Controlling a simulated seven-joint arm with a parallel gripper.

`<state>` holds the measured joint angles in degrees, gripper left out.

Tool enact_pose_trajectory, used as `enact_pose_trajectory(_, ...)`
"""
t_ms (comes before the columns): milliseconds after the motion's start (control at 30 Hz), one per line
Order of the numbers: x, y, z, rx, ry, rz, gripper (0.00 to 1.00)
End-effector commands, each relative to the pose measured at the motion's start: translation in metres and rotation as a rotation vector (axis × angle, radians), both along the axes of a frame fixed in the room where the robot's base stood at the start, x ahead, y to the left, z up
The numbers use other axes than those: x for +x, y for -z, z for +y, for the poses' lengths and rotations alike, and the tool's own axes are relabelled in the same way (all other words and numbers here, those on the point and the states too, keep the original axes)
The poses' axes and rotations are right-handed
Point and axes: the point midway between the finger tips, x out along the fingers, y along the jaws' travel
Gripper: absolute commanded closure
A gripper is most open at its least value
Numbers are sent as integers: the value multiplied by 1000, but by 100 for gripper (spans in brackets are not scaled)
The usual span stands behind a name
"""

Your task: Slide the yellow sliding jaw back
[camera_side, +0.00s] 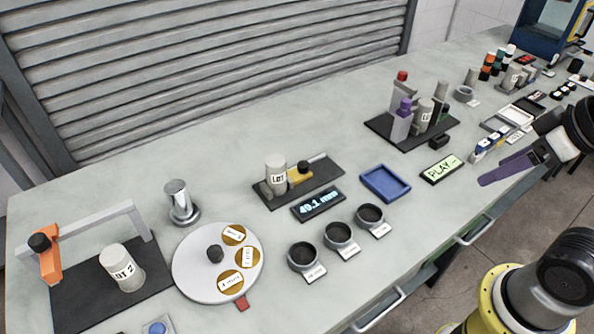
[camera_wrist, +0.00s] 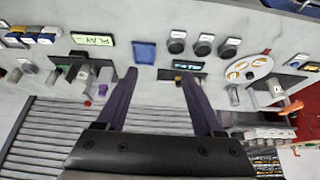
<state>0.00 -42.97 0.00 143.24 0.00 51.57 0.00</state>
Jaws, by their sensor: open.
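The yellow sliding jaw (camera_side: 298,174) sits on a dark base (camera_side: 322,174) with a pale rail, left of the middle of the bench in the side view. It is beside a grey cylinder (camera_side: 276,179) marked LOT; I cannot tell if they touch. A display (camera_side: 318,204) in front reads 49.1 mm. My gripper (camera_side: 507,165) is at the far right, raised and well away from the jaw. In the wrist view my gripper (camera_wrist: 157,80) is open and empty, its purple fingers wide apart.
A blue tray (camera_side: 385,184) and three dark round cups (camera_side: 340,236) stand near the display. A metal post (camera_side: 181,202) and a white turntable (camera_side: 217,264) are to the left. A rack with a purple-topped block (camera_side: 402,119) stands behind right. Bare bench lies behind the jaw.

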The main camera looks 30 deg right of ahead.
Motion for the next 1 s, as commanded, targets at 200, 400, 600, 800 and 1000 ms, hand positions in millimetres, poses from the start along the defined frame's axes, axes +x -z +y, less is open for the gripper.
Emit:
enact_pose_trajectory(200,0,0,0,0,0,0,31)
enact_pose_trajectory(400,-3,-3,0,0,0,14,31)
enact_pose_trajectory(600,25,-54,1,1,-3,-17,31)
enact_pose_trajectory(800,87,-102,7,1,-26,25,31)
enact_pose_trajectory(1000,163,-122,19,-2,-57,94,31)
